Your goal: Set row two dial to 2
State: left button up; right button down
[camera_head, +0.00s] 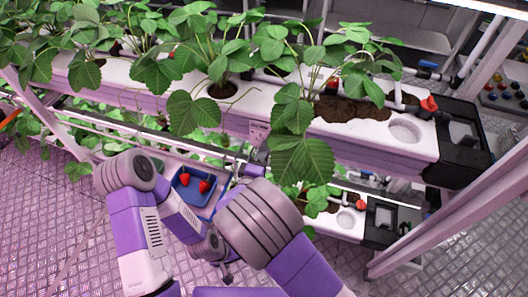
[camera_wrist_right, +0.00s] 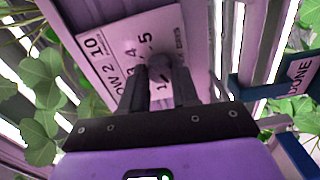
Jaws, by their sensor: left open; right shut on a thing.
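In the right wrist view, a pale plate (camera_wrist_right: 100,62) marked ROW 2 bears a printed scale of numbers and a round dark grey dial knob (camera_wrist_right: 160,67). My right gripper (camera_wrist_right: 160,80) is shut on this knob, one finger on each side. The fingers cover part of the scale, and I cannot read which number the knob points to. In the head view, my right gripper is hidden behind its own arm. My left gripper (camera_head: 227,277) hangs low over the floor, open and away from the dial.
A blue tray (camera_head: 181,197) with red strawberries (camera_head: 204,186) is beside my arms. A blue piece marked DONE (camera_wrist_right: 300,72) stands right of the plate. The white planter trough (camera_head: 250,107) with strawberry plants runs above, another trough (camera_head: 335,224) below. A small label (camera_head: 258,130) is on the upper trough.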

jog(key=shift+m+b, duration=1.75)
jog(key=shift+m, duration=5.65)
jog(key=c, duration=0.8)
grip_release()
jog(key=shift+c, duration=0.2)
